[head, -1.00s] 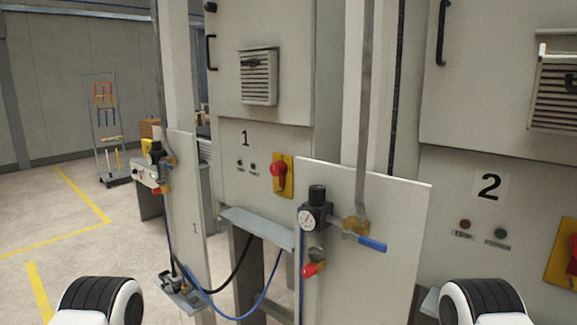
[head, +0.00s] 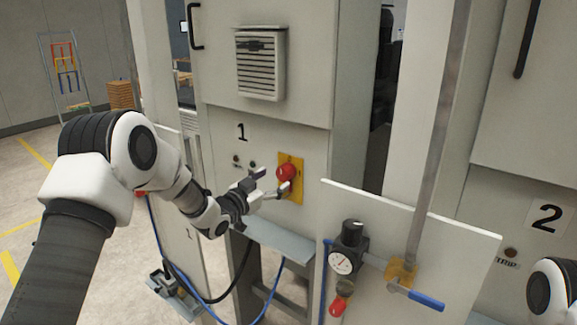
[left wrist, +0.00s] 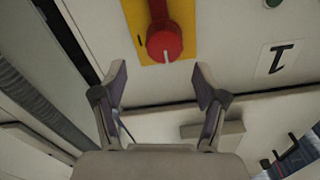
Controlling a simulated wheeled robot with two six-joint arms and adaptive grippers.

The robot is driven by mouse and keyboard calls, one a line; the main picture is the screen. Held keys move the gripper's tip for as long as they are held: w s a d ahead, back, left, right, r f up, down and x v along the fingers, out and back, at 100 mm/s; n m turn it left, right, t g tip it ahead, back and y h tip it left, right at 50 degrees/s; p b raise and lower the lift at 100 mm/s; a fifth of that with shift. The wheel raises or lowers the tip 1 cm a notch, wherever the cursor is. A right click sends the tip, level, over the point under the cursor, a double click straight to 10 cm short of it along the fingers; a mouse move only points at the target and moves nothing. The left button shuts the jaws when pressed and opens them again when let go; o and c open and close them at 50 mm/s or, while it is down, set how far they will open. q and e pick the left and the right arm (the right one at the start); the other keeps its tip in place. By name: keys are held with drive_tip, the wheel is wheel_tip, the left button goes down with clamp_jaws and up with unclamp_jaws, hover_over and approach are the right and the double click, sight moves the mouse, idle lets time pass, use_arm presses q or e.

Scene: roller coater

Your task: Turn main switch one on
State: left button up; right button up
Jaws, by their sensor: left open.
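Main switch one is a red rotary knob (head: 286,172) on a yellow plate (head: 297,190), on the grey cabinet marked 1. In the left wrist view the red knob (left wrist: 164,42) with a pale mark shows on its yellow plate (left wrist: 140,25), just beyond the fingertips. My left gripper (head: 272,184) is in front of the knob, slightly left of it in the head view. In the left wrist view its two fingers (left wrist: 160,82) are spread with nothing between them. Whether a finger touches the knob is unclear. My right gripper is out of view.
A grey ledge (head: 268,236) juts out below the switch. To the right stands a panel with a gauge (head: 341,262), a red knob (head: 338,306) and a blue lever (head: 426,300). Cabinet 2 (head: 520,190) is further right. Blue and black hoses hang below.

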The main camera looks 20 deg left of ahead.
sight(281, 176)
use_arm(q)
drive_tip(key=w, duration=0.2)
drive_tip(key=w+f+p, duration=0.1)
drive_tip(key=w, duration=0.1)
drive_tip(key=w+d, duration=0.1)
drive_tip(key=w, duration=0.1)
drive_tip(key=shift+w+f+p, duration=0.15)
drive_tip(key=shift+w+p, duration=0.15)
drive_tip(key=shift+p, duration=0.05)
drive_tip(key=shift+s+d+r, duration=0.3)
drive_tip(key=shift+s, duration=0.05)
drive_tip(key=shift+w+a+f, duration=0.1)
drive_tip(key=shift+w+f, duration=0.05)
drive_tip(key=c, duration=1.1)
drive_tip(key=shift+c, duration=0.2)
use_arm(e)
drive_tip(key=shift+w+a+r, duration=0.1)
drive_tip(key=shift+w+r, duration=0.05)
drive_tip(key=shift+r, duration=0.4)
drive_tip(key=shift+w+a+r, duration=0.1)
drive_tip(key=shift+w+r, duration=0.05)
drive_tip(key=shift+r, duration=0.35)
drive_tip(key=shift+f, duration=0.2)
